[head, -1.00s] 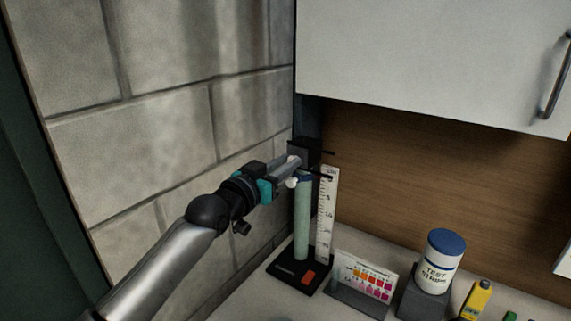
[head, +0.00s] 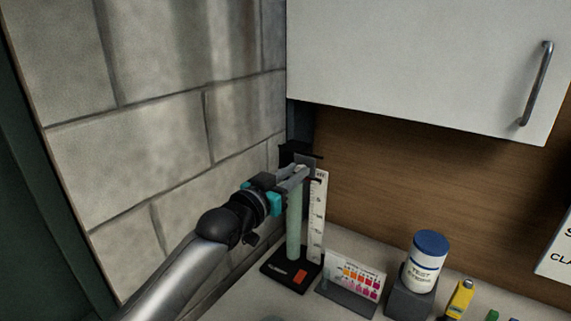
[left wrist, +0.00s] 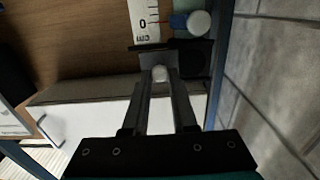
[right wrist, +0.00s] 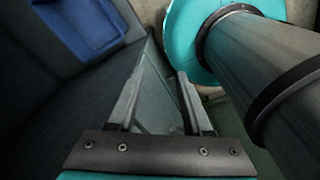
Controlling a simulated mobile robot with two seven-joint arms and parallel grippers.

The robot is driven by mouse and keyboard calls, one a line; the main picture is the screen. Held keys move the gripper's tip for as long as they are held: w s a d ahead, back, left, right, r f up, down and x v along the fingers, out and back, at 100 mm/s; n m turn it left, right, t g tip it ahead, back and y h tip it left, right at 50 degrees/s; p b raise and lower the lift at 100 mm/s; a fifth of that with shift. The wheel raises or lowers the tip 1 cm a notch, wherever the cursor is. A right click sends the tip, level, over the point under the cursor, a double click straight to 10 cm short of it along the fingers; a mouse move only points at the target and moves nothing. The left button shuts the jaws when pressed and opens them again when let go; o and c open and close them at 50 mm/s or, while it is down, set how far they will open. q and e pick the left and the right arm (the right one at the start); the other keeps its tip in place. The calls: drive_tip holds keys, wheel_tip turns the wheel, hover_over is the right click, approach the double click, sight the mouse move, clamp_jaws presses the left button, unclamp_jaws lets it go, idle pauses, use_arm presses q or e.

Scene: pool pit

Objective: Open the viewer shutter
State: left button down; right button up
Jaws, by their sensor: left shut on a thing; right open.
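The viewer is a stand with a black base (head: 291,273), a pale green tube (head: 293,225), a white measuring scale (head: 317,215) and a dark head (head: 295,153) on top. A grey plate at the head, which looks like the shutter (head: 307,160), sits by my left fingertips. The fingers hide part of the head. My right gripper (right wrist: 163,72) is open and empty, away from the viewer.
A block wall (head: 150,160) stands close left of the viewer. A white cabinet (head: 410,60) hangs above right. A blue item (right wrist: 85,25) shows near my right gripper.

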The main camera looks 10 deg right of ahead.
use_arm(q)
drive_tip(key=shift+s+d, duration=0.45)
drive_tip(key=shift+d, duration=0.05)
drive_tip(key=shift+w+a, duration=0.1)
drive_tip(key=shift+a, duration=0.05)
use_arm(e)
drive_tip(key=shift+s+d+r, duration=0.25)
drive_tip(key=shift+s+d, duration=0.05)
drive_tip(key=shift+d, duration=0.15)
use_arm(q)
drive_tip(key=c, duration=0.7)
unclamp_jaws()
use_arm(e)
drive_tip(key=shift+w, duration=0.1)
use_arm(q)
drive_tip(key=shift+a, duration=0.1)
use_arm(e)
drive_tip(key=shift+a, duration=0.1)
use_arm(q)
drive_tip(key=v, duration=1.5)
use_arm(e)
drive_tip(key=shift+a+f, duration=0.1)
drive_tip(key=shift+f, duration=0.2)
